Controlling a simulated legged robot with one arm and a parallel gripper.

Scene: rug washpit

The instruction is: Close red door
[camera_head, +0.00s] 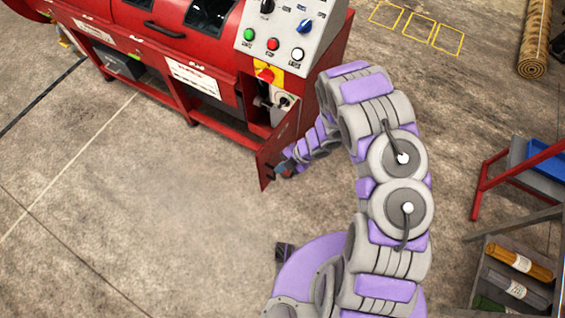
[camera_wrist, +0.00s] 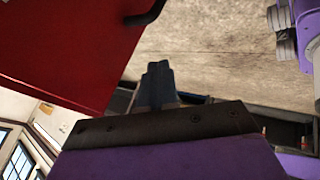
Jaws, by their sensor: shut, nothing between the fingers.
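The red door (camera_head: 286,134) stands open at the right end of the red machine, below its control panel, swung outward from a small compartment. My gripper (camera_head: 283,168) is at the lower, outer part of the door, on its right side; I cannot tell whether it touches. In the wrist view the door (camera_wrist: 60,45) fills the upper left as a large red panel with a dark handle (camera_wrist: 146,14) at its upper right. My gripper (camera_wrist: 158,72) is shut and empty, its dark fingers just below and right of the panel's edge.
The red machine (camera_head: 185,85) runs across the upper left. The open compartment (camera_head: 268,105) shows grey fittings inside. A red rack (camera_head: 490,180) with a blue bin stands at the right, and a rolled rug (camera_head: 535,40) at the upper right. The floor at the left is clear.

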